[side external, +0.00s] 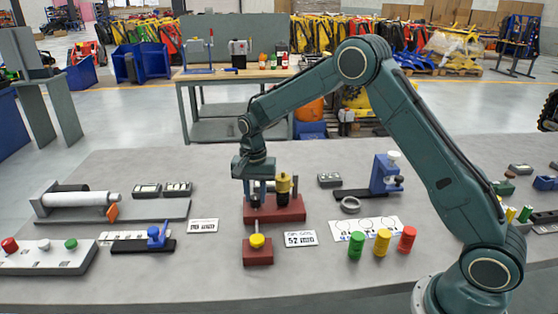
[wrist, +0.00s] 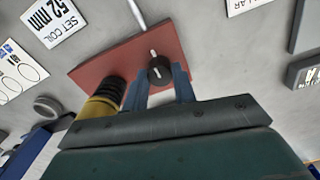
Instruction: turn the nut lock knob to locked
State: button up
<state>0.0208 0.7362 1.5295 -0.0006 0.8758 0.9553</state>
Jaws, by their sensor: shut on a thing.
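The dark round knob (wrist: 160,75), which I take to be the nut lock knob, stands on a dark red block (wrist: 95,68) and has a white pointer line. My gripper (wrist: 160,80) reaches down over the block, with its two blue fingers on either side of the knob, shut on it. In the side view my gripper (side external: 257,195) is over the left part of the red block (side external: 290,213), and the knob is mostly hidden there. A yellow and black cylinder (side external: 284,185) stands on the block close to the gripper's right; it also shows in the wrist view (wrist: 100,107). Any lock markings are not readable.
A yellow knob on a smaller red block (side external: 258,256) stands in front. A 52 mm card (side external: 300,238) lies to the right. Green, yellow and red cylinders (side external: 382,242) stand further right, and a blue clamp-like device (side external: 386,175) behind them. A grey ring (side external: 350,205) lies between.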

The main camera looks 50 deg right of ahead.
jog(key=shift+n, duration=0.4)
jog(key=n, duration=0.7)
jog(key=shift+n, duration=0.4)
jog(key=n, duration=0.4)
jog(key=shift+n, duration=0.3)
jog(key=n, duration=0.4)
jog(key=shift+w+n, duration=0.1)
jog(key=shift+n, duration=0.3)
jog(key=o, duration=1)
jog(key=shift+r, duration=0.15)
